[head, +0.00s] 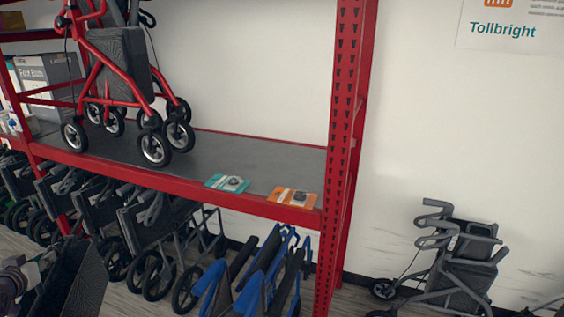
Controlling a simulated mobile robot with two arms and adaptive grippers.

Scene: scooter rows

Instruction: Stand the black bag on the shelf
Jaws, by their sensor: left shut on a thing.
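The shelf (270,158) is a grey board with a red front beam in a red rack. My left gripper (40,268) is at the bottom left corner, below and in front of the shelf. It is shut on the black bag (78,287), which is tilted and cut off by the lower picture edge. The bag is apart from the shelf. My right gripper is not in view.
A red rollator (125,60) stands on the left of the shelf. A teal packet (227,183) and an orange packet (292,196) lie at its front edge. The board behind them is clear. Folded walkers (150,225) fill the space below. A red upright (345,130) bounds the right.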

